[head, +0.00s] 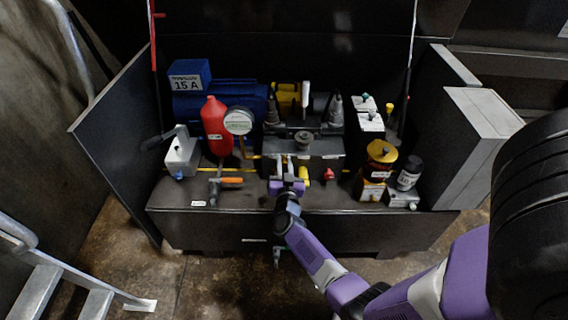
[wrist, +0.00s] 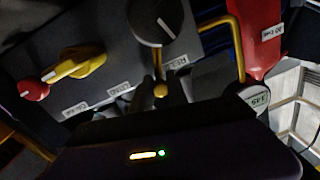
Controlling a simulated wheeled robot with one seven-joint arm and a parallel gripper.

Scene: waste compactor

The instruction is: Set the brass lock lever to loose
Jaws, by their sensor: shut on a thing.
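The brass lock lever shows in the wrist view as a small brass ball end (wrist: 160,91) at the dark panel's lower edge. My gripper (wrist: 158,88) has its dark fingers on either side of it and is shut on it. The lever's shaft is mostly hidden, so its exact angle cannot be told. Small white labels (wrist: 118,89) sit on the panel beside it, too blurred to read surely. In the head view my gripper (head: 287,187) is at the front of the central dark unit (head: 325,146) and hides the lever.
Right of my gripper are a yellow handle (head: 303,173) and a red knob (head: 328,174). A round dark knob (wrist: 156,20) is close to my fingers. Amber and black jars stand right.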

